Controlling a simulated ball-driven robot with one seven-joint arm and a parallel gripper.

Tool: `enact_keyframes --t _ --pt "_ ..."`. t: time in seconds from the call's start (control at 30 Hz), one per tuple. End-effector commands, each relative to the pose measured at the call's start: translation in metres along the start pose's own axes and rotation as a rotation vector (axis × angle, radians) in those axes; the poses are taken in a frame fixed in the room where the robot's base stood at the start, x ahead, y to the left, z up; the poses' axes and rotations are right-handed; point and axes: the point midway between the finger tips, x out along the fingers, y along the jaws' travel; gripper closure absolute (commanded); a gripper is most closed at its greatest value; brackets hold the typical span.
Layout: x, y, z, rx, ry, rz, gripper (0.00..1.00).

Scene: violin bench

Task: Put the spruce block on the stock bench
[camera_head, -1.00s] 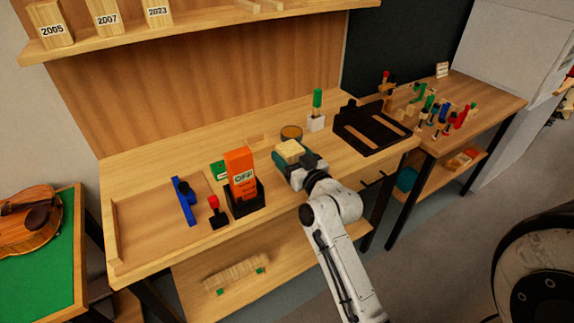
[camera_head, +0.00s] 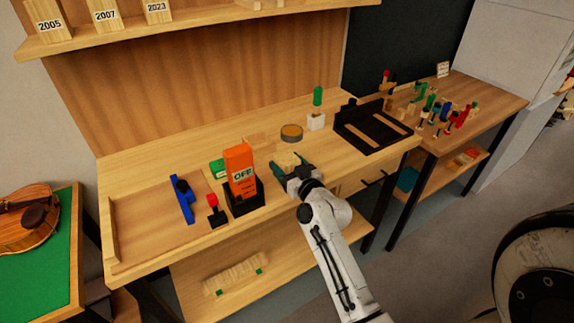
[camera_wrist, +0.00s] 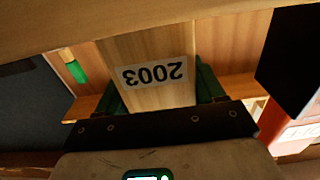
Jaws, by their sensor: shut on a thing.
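A pale wooden block with a label that reads upside down as 2003 (camera_wrist: 148,48) fills the middle of the wrist view. In the head view its pale top (camera_head: 287,159) shows at my gripper (camera_head: 290,169). My gripper is shut on it, with a green finger on each side in the wrist view (camera_wrist: 160,92). The gripper is over the front middle of the wooden bench (camera_head: 150,172), right of the orange OFF box. I cannot tell whether the block touches the bench. Its lower part is hidden.
The orange OFF box (camera_head: 240,165) stands in a black holder close left. A dark round tin (camera_head: 291,132) and a white holder with a green handle (camera_head: 316,121) stand behind. A black tray (camera_head: 352,128) lies right. Labelled blocks (camera_head: 106,16) stand on the upper shelf.

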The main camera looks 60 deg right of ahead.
Motion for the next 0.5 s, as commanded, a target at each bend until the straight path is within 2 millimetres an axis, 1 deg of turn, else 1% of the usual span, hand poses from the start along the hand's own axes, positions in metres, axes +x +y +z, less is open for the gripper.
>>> enact_keyframes --t 0.03,0.07,0.3,0.5 --pt "0.0 0.0 0.0027 0.0 0.001 0.0 0.67" --pt "-0.0001 0.0 0.0019 0.0 0.0 0.0 0.3" --pt "-0.0001 0.0 0.0014 0.0 0.0 0.0 0.07" --pt "-0.0001 -0.0001 0.0013 0.0 0.0 0.0 0.06"
